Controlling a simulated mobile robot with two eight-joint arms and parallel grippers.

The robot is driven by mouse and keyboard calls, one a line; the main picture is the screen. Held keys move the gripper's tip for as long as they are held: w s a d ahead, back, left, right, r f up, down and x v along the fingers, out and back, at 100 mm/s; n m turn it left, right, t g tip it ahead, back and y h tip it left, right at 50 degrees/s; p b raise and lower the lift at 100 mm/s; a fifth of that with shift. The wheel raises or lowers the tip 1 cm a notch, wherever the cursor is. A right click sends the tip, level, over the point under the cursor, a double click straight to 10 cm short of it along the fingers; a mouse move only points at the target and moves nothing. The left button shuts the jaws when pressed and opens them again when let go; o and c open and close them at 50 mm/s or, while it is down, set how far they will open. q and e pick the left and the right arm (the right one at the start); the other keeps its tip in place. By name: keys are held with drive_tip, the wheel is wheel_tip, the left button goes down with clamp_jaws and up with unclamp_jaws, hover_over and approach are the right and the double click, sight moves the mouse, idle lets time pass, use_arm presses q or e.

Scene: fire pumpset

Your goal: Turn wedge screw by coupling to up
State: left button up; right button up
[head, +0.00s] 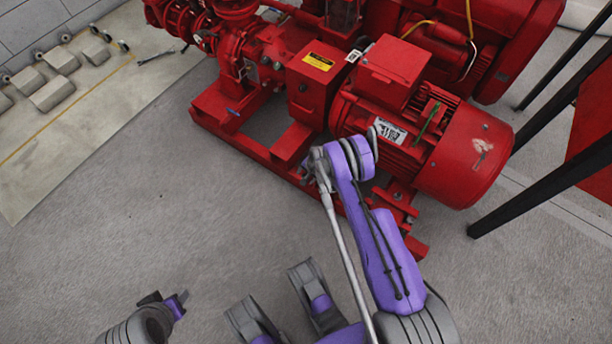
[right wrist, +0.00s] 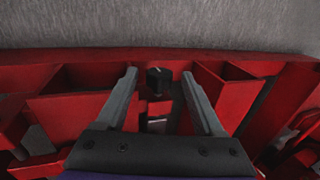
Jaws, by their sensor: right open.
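A small dark screw head (right wrist: 158,78), which looks like the wedge screw, shows in the right wrist view at the red base frame. My right gripper (right wrist: 159,74) is open, with one finger on each side of the screw head and visible gaps to both. In the head view my right gripper (head: 309,172) is at the front edge of the base frame, mostly hidden by its own arm, and the screw cannot be made out. The red coupling housing (head: 312,92) with a yellow label stands behind it. My left gripper (head: 167,300) is low at the left, away from the pumpset; its jaw state is unclear.
The red motor (head: 440,145) stands right of the coupling housing, above the base frame (head: 240,143). The red pump (head: 240,50) is at the back left. Black slanted posts (head: 545,190) stand at the right. The grey floor (head: 130,225) in front is clear.

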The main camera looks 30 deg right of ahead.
drive_tip(key=p+v, duration=0.2)
drive_tip(key=v, duration=0.8)
drive_tip(key=shift+r+p, duration=0.3)
